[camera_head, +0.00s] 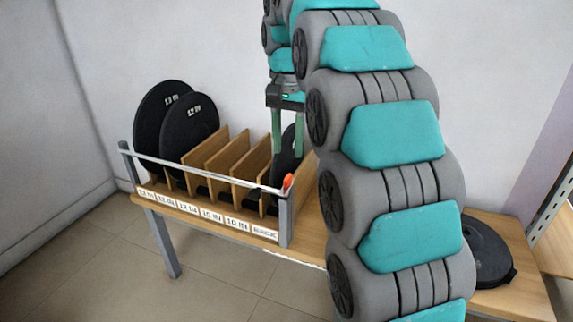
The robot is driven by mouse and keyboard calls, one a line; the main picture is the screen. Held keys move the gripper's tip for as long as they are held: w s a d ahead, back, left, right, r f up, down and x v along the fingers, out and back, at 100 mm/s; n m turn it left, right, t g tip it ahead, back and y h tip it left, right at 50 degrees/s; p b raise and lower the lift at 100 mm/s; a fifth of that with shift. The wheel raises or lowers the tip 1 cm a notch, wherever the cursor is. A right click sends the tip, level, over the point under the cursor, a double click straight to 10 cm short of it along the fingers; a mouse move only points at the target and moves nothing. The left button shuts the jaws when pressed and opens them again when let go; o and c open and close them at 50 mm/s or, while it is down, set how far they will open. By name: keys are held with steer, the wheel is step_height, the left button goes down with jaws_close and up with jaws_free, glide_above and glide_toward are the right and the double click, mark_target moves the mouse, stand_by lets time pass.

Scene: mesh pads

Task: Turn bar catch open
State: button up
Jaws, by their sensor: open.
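The pale bar (205,172) runs across the front of the wooden rack, from the left grey post (129,165) to the right grey post (285,222). A small orange catch (288,181) stands upright at the bar's right end, on top of the right post. My gripper (288,150) points down behind and above the catch, with its two pale green fingers apart. A black round pad (285,172) stands in the rack around and below the fingertips. I cannot tell whether the fingers touch it. My gripper does not touch the catch.
Wooden dividers (208,150) form the rack's slots, with labels (205,213) along the front edge. Large black discs (190,128) stand in the left slots. Another black disc (488,252) lies on the table at right.

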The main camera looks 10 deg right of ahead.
mark_target(288, 177)
steer(key=shift+s+f, duration=0.1)
steer(key=shift+f, duration=3.6)
jaws_close()
